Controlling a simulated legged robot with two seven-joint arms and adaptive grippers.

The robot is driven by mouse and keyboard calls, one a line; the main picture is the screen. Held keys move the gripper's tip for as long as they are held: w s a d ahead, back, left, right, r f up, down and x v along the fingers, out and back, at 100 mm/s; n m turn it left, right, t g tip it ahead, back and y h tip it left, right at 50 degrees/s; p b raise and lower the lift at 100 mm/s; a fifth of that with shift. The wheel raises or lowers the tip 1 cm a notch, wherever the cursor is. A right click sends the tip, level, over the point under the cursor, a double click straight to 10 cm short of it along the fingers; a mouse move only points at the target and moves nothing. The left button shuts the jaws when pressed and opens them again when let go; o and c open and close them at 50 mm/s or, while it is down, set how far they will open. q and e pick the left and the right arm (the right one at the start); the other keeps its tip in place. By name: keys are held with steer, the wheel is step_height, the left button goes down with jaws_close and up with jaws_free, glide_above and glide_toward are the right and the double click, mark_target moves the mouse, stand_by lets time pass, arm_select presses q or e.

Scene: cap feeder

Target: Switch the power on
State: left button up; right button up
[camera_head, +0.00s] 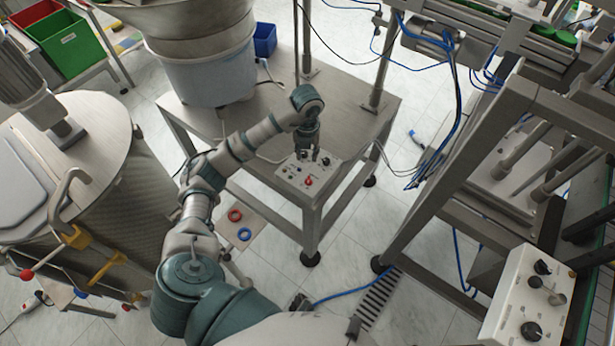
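A small light-grey control box (290,181) stands on the front corner of the metal table. Its top carries a red button or knob (308,182) and several dark knobs. My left gripper (316,157) points down over the back part of the box, close to its dark knobs. It is too small to tell whether the fingers touch a knob or are open or shut. Part of the box top is hidden behind the gripper. Which control is the power switch cannot be read. My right gripper is not in view.
The metal table (368,116) carries a large feeder bowl (207,72) and upright posts. A second control panel (510,302) with black knobs stands at the lower right beside a metal frame. A round metal tank (80,180) is at the left. Cables run over the floor.

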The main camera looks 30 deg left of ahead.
mark_target(308, 178)
arm_select(q)
steer(key=f, duration=0.8)
steer(key=d+f+b, duration=0.1)
steer(key=f, duration=0.3)
steer(key=shift+a+f, duration=0.3)
steer(key=shift+f, duration=0.25)
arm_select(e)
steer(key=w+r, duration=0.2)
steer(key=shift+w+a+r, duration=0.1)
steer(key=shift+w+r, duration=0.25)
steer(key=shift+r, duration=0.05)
arm_select(q)
steer(key=shift+d+r, duration=0.1)
steer(key=shift+d, duration=0.05)
steer(key=shift+c, duration=0.2)
steer(key=shift+d, duration=0.1)
jaws_close()
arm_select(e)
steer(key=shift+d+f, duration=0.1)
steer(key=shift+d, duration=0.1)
